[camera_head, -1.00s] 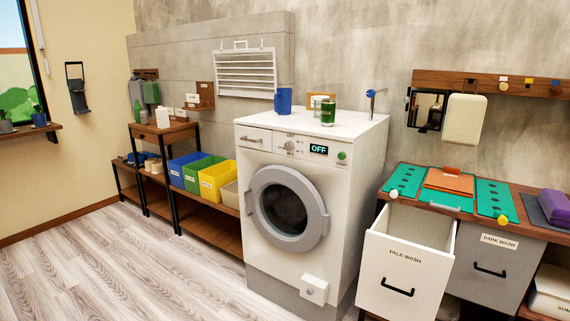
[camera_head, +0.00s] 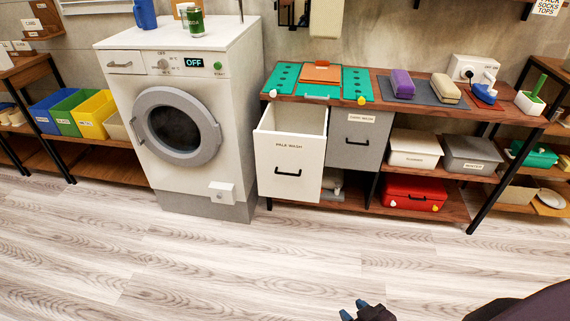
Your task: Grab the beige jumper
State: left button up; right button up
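A folded beige bundle (camera_head: 446,88), which looks like the beige jumper, lies on a dark mat (camera_head: 425,99) on the wooden bench, right of a folded purple bundle (camera_head: 402,84). Nothing covers it. My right gripper (camera_head: 352,309) shows at the bottom edge, with its blue fingertips apart and nothing seen between them. It is low in the picture, over the floor and well short of the bench. My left gripper is out of view.
The pale wash drawer (camera_head: 290,165) stands pulled out, left of the shut dark wash drawer (camera_head: 358,141). A washing machine (camera_head: 180,120) reading OFF stands to the left. A white socket box (camera_head: 474,71) is behind the jumper. The floor (camera_head: 250,265) in front is clear.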

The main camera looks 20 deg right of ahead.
aim_at(446, 90)
jog(key=z, duration=1.75)
jog(key=u, duration=0.5)
jog(key=i+l+u, duration=0.15)
jog(key=u, duration=0.3)
jog(key=i+l+u, duration=0.15)
jog(key=l+u, duration=0.2)
jog(key=u, duration=0.15)
jog(key=i+l+u, duration=0.2)
jog(key=l, duration=0.2)
jog(key=l+u, duration=0.25)
jog(key=l, duration=0.15)
jog(key=l+u, duration=0.35)
jog(key=l, duration=1.35)
